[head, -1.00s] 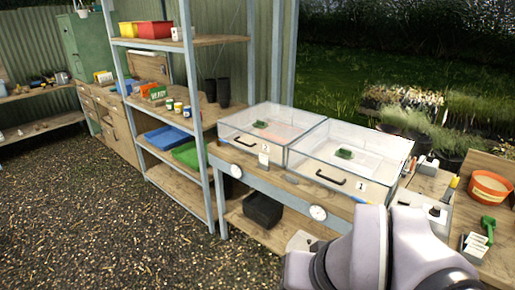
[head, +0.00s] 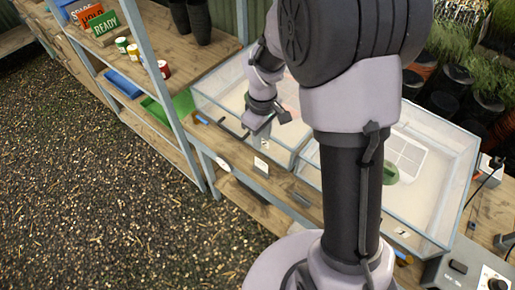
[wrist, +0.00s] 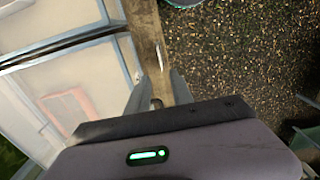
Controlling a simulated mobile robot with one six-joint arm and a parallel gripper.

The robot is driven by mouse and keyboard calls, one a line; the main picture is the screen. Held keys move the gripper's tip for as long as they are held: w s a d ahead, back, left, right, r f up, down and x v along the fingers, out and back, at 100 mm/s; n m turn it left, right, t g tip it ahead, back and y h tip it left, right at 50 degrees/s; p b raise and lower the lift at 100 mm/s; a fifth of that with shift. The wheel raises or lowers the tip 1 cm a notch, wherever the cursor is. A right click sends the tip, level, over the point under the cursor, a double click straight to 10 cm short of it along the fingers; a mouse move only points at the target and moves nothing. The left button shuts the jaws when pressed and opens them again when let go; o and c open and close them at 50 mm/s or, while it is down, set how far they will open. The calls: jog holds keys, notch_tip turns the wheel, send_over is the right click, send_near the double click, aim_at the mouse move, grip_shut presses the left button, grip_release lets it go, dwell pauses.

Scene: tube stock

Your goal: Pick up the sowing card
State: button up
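A small white card (head: 261,166), seemingly the sowing card, stands at the front edge of the wooden bench; its writing is too small to read. In the wrist view a thin white strip (wrist: 161,57), apparently the same card seen nearly edge-on, shows over the bench edge, ahead of the gap between my fingers. My gripper (wrist: 158,86) is open, with its two fingers apart and nothing between them. In the head view my gripper (head: 258,128) is above the front of the left clear box, behind and above the card. My arm hides part of the boxes.
Two clear boxes, left (head: 215,95) and right (head: 455,190), sit on the bench (head: 290,188) close behind the card. A shelf rack (head: 155,60) stands to the left. A white round dial (head: 222,164) is on the bench front. The gravel floor in front is clear.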

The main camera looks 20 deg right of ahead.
aim_at(261, 161)
notch_tip(261, 161, down, 13)
jog(key=b, duration=0.3)
jog(key=shift+f+b, duration=0.2)
jog(key=shift+b, duration=0.15)
jog(key=shift+r, duration=0.1)
grip_shut()
